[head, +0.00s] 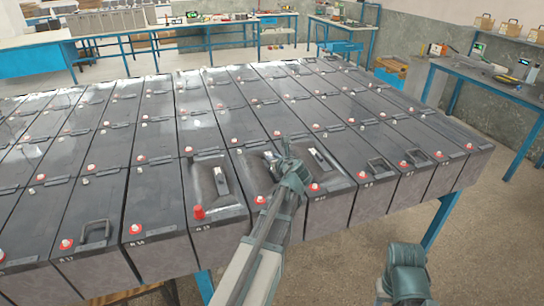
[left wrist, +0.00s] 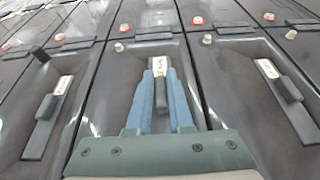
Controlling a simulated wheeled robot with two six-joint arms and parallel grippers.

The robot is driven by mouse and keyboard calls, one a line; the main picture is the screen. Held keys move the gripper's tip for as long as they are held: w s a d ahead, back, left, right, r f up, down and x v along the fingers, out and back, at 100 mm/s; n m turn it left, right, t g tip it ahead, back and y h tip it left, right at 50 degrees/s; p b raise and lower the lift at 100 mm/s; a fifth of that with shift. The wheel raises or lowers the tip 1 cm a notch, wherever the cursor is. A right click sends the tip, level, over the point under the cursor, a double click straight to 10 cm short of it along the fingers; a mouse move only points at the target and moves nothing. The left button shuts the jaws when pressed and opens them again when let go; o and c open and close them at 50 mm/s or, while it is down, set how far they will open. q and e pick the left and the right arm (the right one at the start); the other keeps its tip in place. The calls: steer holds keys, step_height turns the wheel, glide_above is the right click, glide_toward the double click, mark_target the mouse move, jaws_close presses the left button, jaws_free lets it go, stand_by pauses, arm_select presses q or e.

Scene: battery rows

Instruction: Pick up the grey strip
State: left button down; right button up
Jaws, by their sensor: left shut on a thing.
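A grey strip (left wrist: 160,97) with a white label at its far end lies between the two blue fingers of my left gripper (left wrist: 160,78) in the left wrist view. The fingers are shut on it, just above the sunken top of a dark battery. I cannot tell whether the strip still touches the battery. In the head view my left gripper (head: 285,155) is over the front rows, and its fingers mostly hide the strip. Similar strips lie on the neighbouring batteries to the left (left wrist: 46,118) and right (left wrist: 287,90). My right gripper does not show; only part of my right arm is at the lower right.
Rows of dark batteries (head: 150,185) with red and white terminal caps fill the blue-legged table. Some have raised black handles (head: 95,230). A bench (head: 490,80) with tools stands at the right, with open floor between. More benches line the back.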

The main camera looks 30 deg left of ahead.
arm_select(q)
steer(key=s+d, duration=0.6)
steer(key=s+d+r+p, duration=0.1)
steer(key=s+d, duration=0.2)
steer(key=shift+s+d, duration=0.1)
steer(key=shift+s, duration=0.15)
steer(key=shift+s+d+r, duration=0.1)
steer(key=shift+s+d, duration=0.3)
steer(key=shift+d, duration=0.05)
